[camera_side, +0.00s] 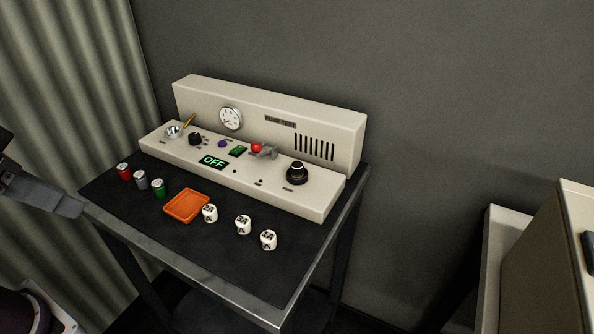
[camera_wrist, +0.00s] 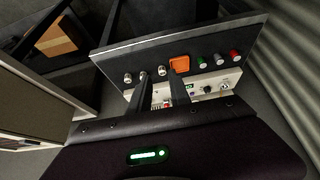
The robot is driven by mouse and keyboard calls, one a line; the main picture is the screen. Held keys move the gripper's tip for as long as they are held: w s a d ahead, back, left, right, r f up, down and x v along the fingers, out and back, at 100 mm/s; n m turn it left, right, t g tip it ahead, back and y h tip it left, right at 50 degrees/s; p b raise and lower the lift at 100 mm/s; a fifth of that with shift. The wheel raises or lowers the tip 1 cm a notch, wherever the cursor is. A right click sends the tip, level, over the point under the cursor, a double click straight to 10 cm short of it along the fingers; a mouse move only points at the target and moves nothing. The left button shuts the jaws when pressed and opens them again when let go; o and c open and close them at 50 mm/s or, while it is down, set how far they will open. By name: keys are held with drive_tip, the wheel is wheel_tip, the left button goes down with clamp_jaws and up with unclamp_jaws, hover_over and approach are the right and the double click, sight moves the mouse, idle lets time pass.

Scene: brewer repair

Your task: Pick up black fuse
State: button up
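No plainly black loose fuse shows in either view. Small cylinders stand on the dark cart top: a red one (camera_side: 124,172), a grey one (camera_side: 141,180) and a green one (camera_side: 158,187), each with a pale top. They also show in the wrist view: red (camera_wrist: 234,55), grey (camera_wrist: 218,59), green (camera_wrist: 199,63). A black round knob or cap (camera_side: 297,173) sits on the right of the machine's panel; I cannot tell if it is a fuse. My gripper (camera_side: 72,206) is at the left edge, beside the cart. In the wrist view its fingers (camera_wrist: 160,76) are apart and empty.
The cream machine (camera_side: 345,130) stands at the back of the cart (camera_side: 230,250), its display reading OFF. An orange tray (camera_side: 187,206) and three white labelled pieces (camera_side: 243,225) lie in front. A curtain (camera_side: 60,90) hangs at left. The cart's front is clear.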

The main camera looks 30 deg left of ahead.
drive_tip(key=o, duration=0.5)
drive_tip(key=m+g+h, duration=0.2)
drive_tip(key=m+h, duration=0.1)
drive_tip(key=m, duration=0.5)
hover_over(297, 164)
drive_tip(key=s+a, duration=0.3)
drive_tip(key=s, duration=0.3)
wheel_tip(297, 164, down, 7)
drive_tip(key=shift+m, duration=0.5)
drive_tip(key=x, duration=0.3)
drive_tip(key=w+x, duration=0.1)
drive_tip(key=x, duration=0.3)
drive_tip(key=w+x, duration=0.1)
drive_tip(key=x, duration=0.3)
drive_tip(key=shift+r, duration=0.4)
